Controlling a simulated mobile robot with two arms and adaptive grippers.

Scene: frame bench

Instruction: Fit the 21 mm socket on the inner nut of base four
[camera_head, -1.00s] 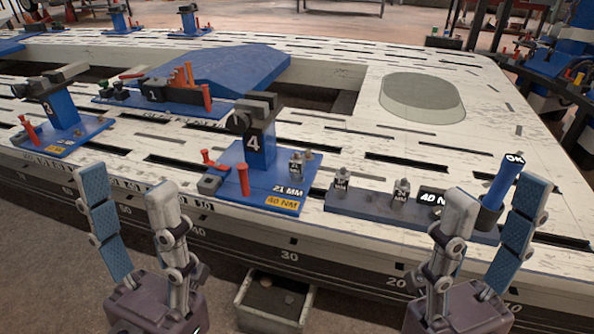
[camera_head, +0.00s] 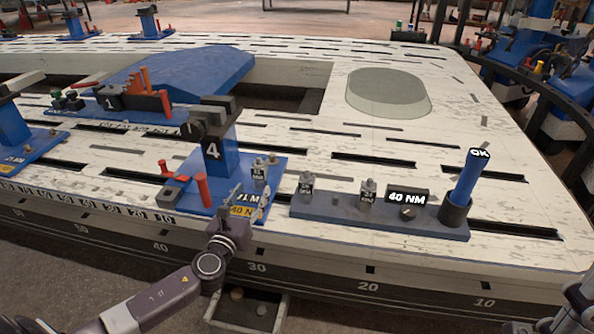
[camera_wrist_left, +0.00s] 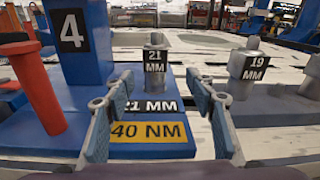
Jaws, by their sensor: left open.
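The base four (camera_head: 226,172) is a blue plate with an upright post marked 4. The 21 mm socket (camera_head: 258,172), a grey cylinder with a black label, stands upright on its right part; it also shows in the left wrist view (camera_wrist_left: 156,65). I cannot tell whether it sits around a nut; the inner nut is not clearly visible. My left gripper (camera_head: 250,197) is open and empty at the plate's front edge. In the left wrist view its fingers (camera_wrist_left: 153,98) are spread either side of the plate's labels, with the socket beyond, between them. My right gripper is out of view.
A blue-grey rack (camera_head: 335,207) right of base four holds the 19 mm socket (camera_head: 305,184), another socket (camera_head: 367,190), a 40 NM display (camera_head: 407,197) and a blue-handled tool (camera_head: 468,178) marked OK. Red handles (camera_head: 203,190) stand left of the post. An open bin (camera_head: 250,308) is below the bench edge.

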